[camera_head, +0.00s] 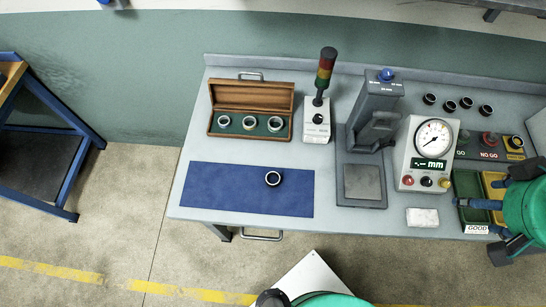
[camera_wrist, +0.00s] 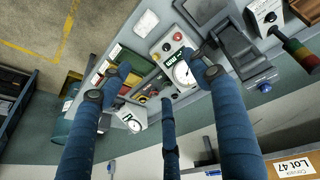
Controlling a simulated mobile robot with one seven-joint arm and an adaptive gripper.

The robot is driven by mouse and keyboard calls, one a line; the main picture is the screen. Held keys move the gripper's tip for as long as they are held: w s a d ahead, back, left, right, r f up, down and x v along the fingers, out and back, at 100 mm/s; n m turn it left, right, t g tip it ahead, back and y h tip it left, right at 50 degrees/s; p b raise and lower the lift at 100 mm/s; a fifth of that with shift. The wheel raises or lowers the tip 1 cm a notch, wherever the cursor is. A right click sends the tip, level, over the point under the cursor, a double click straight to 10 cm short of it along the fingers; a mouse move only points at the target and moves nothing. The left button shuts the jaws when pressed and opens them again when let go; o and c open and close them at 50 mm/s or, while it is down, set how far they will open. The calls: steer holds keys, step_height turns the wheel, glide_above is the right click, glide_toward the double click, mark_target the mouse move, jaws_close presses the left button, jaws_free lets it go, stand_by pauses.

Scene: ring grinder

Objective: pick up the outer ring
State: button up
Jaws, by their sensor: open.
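A dark ring with a bright inner edge (camera_head: 273,178) lies flat on the blue mat (camera_head: 225,192) at the front left of the bench. Several similar dark rings (camera_head: 466,102) lie at the back right of the bench. I cannot tell from looks alone which one is the outer ring. My gripper (camera_wrist: 163,85) is open, its blue fingers spread with nothing between them. It hangs above the bench's right end, near the gauge and the trays, well away from the mat.
An open wooden case (camera_head: 252,109) holds three light rings behind the mat. A signal light (camera_head: 317,118), a press stand (camera_head: 372,112) and a dial gauge (camera_head: 428,152) stand to its right. Green and yellow trays (camera_head: 470,187) lie at the right end. The mat is otherwise clear.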

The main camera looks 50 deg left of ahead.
steer(key=a+f+n+g+p, duration=0.15)
steer(key=a+f+n, duration=0.25)
steer(key=a+n, duration=0.6)
steer(key=a+f+n+g+p, duration=0.15)
steer(key=a+f+n, duration=0.3)
steer(key=a, duration=0.85)
steer(key=s+a+f+n+g+h+p, duration=0.1)
steer(key=s+a+f+n+p, duration=0.3)
steer(key=s+a+f+n, duration=1.1)
steer(key=s+a+n, duration=0.1)
steer(key=a, duration=0.2)
steer(key=shift+s+a+f, duration=0.25)
steer(key=shift+s+a, duration=0.05)
steer(key=shift+s, duration=0.05)
steer(key=shift+f+n, duration=0.1)
steer(key=shift+n, duration=0.15)
steer(key=shift+f, duration=4.2)
